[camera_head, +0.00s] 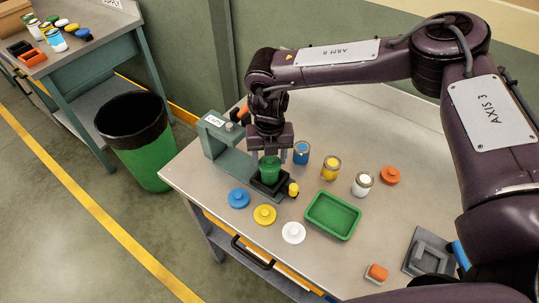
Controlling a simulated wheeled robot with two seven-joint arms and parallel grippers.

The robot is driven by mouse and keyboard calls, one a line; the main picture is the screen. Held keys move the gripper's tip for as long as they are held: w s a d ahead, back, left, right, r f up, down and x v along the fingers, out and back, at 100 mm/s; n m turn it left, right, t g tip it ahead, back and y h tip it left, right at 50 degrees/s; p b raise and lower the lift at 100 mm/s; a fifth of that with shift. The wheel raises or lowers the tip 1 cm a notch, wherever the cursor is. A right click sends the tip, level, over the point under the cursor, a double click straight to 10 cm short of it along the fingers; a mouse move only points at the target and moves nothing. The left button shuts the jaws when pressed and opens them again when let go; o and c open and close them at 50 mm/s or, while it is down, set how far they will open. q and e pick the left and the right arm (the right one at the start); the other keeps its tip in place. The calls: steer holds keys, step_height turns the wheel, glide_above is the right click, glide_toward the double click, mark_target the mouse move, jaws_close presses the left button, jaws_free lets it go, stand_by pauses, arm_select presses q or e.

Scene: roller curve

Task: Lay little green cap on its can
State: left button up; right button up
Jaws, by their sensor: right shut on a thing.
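My right gripper (269,152) points straight down over the black holder (270,189) at the foot of the grey-green press. It is shut on the top of a green piece, which looks like the green cap (269,160), wider than the green body below. That body looks like the green can (269,175), standing upright in the holder. The cap appears right at the can's top, but I cannot tell whether it is fully seated. The fingers hide the cap's knob. My left gripper is not in view.
The press (222,145) stands close left of the gripper. Blue (301,153), yellow (330,168) and white (363,185) cans stand right. Blue (238,198), yellow (265,215), white (293,233) and orange (390,175) caps lie around. A green tray (352,231) is in front.

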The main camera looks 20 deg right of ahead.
steer(key=shift+f, duration=0.15)
stand_by(0.5)
steer(key=o, duration=1.5)
steer(key=shift+r+p, duration=2.65)
steer(key=shift+r, duration=0.85)
